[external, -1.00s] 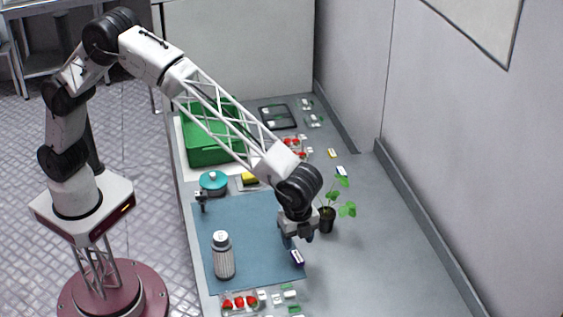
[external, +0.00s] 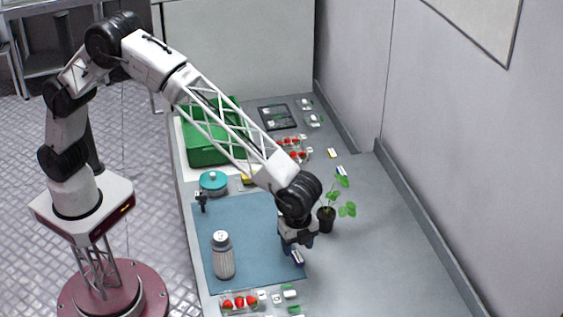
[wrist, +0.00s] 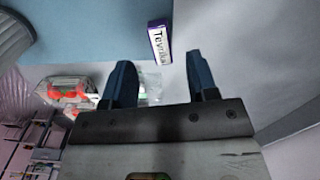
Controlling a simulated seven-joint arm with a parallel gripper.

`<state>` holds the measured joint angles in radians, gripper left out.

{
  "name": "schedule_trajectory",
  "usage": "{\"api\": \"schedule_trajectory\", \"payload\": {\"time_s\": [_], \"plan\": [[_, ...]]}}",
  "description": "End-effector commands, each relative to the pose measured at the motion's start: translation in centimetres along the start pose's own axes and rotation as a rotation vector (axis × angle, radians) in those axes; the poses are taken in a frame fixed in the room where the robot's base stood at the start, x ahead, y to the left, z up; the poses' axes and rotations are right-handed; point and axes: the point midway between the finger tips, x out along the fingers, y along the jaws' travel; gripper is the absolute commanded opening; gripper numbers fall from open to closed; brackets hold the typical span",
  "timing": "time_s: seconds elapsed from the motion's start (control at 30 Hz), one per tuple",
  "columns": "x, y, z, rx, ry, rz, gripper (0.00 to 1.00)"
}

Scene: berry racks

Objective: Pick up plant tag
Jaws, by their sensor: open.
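The plant tag (wrist: 160,45) is a small white and purple piece with printed lettering. In the wrist view it lies at the right edge of the blue mat, just beyond the gap between my fingertips. In the external view the tag (external: 298,257) shows partly, right below my gripper (external: 292,250). My gripper also shows in the wrist view (wrist: 158,72), its two dark blue fingers apart with nothing between them. The tag lies close ahead of the fingertips; I cannot tell the exact height gap.
A grey bottle (external: 223,258) stands on the blue mat (external: 255,225). A potted plant (external: 327,218) stands close right of my gripper. A strawberry punnet (external: 239,301) lies at the front edge. A green crate (external: 213,152) and teal pot (external: 213,182) are farther back.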

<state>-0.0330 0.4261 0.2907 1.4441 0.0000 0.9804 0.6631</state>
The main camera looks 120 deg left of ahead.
Motion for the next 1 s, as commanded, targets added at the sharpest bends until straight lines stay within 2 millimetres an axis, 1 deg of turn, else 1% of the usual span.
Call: {"api": "schedule_trajectory", "payload": {"time_s": [0.17,0.5,0.6,1.0], "plan": [[0.8,0.0,0.0,0.0,-0.001,0.001,0.53],[4.4,-0.1,-0.1,0.0,-0.001,0.001,0.53],[5.0,-0.1,-0.1,0.0,-0.001,0.001,0.53],[5.2,-0.1,-0.1,0.0,0.0,0.0,0.53]]}}
